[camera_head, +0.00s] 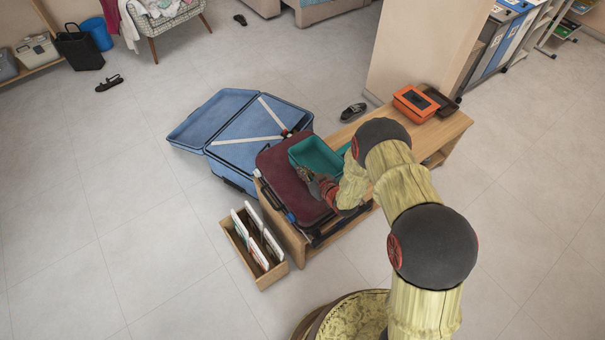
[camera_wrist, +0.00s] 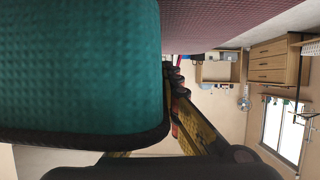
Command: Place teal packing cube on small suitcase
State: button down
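The teal packing cube (camera_head: 317,156) is a soft textured box with a dark lower edge in the wrist view (camera_wrist: 80,65), where it fills the left side close to the camera. In the head view it overlaps the right part of the maroon small suitcase (camera_head: 283,180). The suitcase lies flat on a wooden bench, and its maroon surface crosses the top of the wrist view (camera_wrist: 225,22). My gripper (camera_head: 308,178) is low over the suitcase, right beside the cube. The cube hides part of the fingers, so I cannot tell whether they grip it or whether it touches the suitcase.
An open blue suitcase (camera_head: 235,130) lies on the floor behind the bench (camera_head: 448,130). An orange box (camera_head: 415,103) and a dark tray (camera_head: 440,101) stand at the bench's right end. A wooden file box (camera_head: 256,255) stands on the floor at front left.

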jog(key=shift+f, duration=0.6)
jog(key=shift+f, duration=0.1)
jog(key=c, duration=2)
grip_release()
jog(key=shift+c, duration=0.2)
